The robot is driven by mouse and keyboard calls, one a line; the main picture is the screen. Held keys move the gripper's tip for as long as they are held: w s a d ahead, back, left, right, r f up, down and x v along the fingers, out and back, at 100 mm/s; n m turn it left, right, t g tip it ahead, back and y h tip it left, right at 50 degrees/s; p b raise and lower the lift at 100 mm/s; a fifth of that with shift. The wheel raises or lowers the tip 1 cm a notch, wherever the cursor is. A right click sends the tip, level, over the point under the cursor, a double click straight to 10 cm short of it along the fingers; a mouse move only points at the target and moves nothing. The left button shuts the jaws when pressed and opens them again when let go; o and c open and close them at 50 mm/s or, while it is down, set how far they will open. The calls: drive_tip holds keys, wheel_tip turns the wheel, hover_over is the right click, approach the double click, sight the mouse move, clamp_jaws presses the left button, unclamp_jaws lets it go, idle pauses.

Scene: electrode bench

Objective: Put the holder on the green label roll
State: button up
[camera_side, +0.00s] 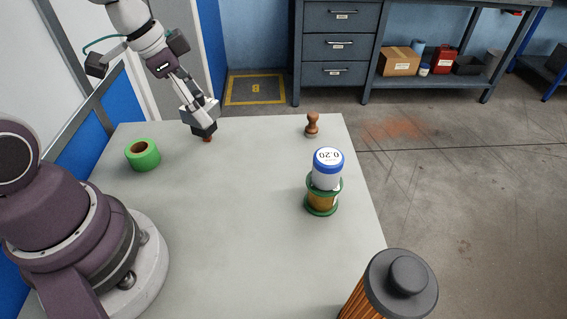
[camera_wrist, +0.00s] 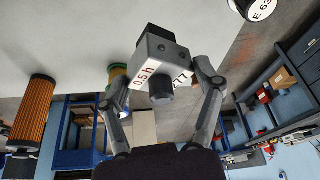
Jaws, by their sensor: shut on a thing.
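The holder is a grey block (camera_wrist: 163,58) with white labels reading "0.5 h" and "77" and a dark round knob. My gripper (camera_wrist: 160,80) is shut on it, one finger on each side. In the side view my gripper (camera_side: 200,108) holds the holder (camera_side: 205,128) over the back left of the table. A small copper-brown piece (camera_side: 207,139) shows under it; whether it touches the table is unclear. The green label roll (camera_side: 149,162) lies flat at the table's left, its brown core hole facing up, apart from the holder and to its left. I cannot make it out in the wrist view.
A brown knobbed piece (camera_side: 312,124) stands at the back right of the grey table (camera_side: 235,240). A blue-and-white container marked "0.20" (camera_side: 327,171) sits on a green-flanged spool (camera_side: 321,203). An orange ribbed cylinder (camera_side: 366,303) with a dark lid stands front right. The table's middle is clear.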

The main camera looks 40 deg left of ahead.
drive_tip(key=s+a+n+y, duration=0.25)
drive_tip(key=a+n, duration=0.35)
drive_tip(key=a, duration=0.3)
drive_tip(key=r+n, duration=0.1)
drive_tip(key=n, duration=0.3)
hover_over(147, 140)
drive_tip(key=s+d, duration=0.1)
drive_tip(key=s, duration=0.1)
drive_tip(key=shift+y, duration=0.45)
wheel_tip(147, 140, down, 7)
drive_tip(key=shift+s+f, duration=0.1)
drive_tip(key=shift+a+f, duration=0.1)
drive_tip(key=shift+f, duration=0.25)
drive_tip(key=shift+f, duration=0.1)
drive_tip(key=o, duration=1.2)
drive_tip(key=shift+o, duration=0.2)
